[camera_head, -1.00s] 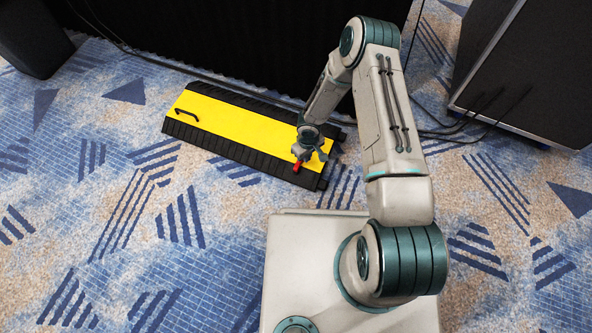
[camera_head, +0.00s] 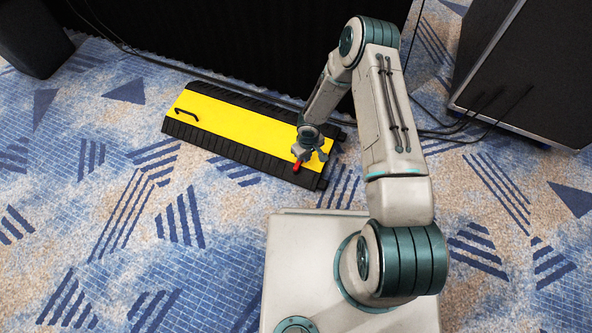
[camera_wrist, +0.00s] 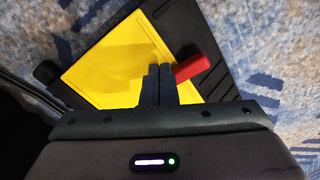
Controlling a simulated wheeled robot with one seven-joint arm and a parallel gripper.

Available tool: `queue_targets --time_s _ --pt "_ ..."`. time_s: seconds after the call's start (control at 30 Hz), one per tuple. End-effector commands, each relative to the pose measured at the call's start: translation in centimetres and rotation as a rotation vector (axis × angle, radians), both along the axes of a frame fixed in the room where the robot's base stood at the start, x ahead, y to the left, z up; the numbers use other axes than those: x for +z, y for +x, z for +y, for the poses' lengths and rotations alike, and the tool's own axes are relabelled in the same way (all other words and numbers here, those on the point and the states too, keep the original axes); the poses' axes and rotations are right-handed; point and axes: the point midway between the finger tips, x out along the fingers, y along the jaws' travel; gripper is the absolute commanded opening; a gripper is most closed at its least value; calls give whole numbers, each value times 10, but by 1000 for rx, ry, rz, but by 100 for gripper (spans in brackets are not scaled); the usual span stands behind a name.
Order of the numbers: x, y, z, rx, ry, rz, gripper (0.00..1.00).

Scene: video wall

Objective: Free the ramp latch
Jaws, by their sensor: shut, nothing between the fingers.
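The cable ramp (camera_head: 237,127) lies on the carpet, with a yellow lid and black ribbed edges. The red latch (camera_head: 297,167) sits at the ramp's right end. It also shows in the wrist view (camera_wrist: 192,67), sticking out to the right of the fingertips. My gripper (camera_head: 309,155) is over that end of the ramp. In the wrist view my gripper (camera_wrist: 158,72) has its two fingers together, with nothing between them. The fingertips are right beside the latch's left end and hide part of it. I cannot tell whether they touch it.
A black handle (camera_head: 187,114) is on the lid's left end. Dark cables (camera_head: 440,133) run along the floor behind the ramp. A black cabinet (camera_head: 530,75) stands at the right and a dark box (camera_head: 33,38) at the far left. The carpet (camera_head: 120,230) in front is clear.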

Motion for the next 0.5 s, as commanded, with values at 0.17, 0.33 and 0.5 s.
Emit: queue_targets --time_s 0.17,0.33,0.5 --pt "-7 0 0 1 0 0 0" --pt "-12 0 0 0 -1 1 0" --pt "-15 0 0 0 -1 0 0"
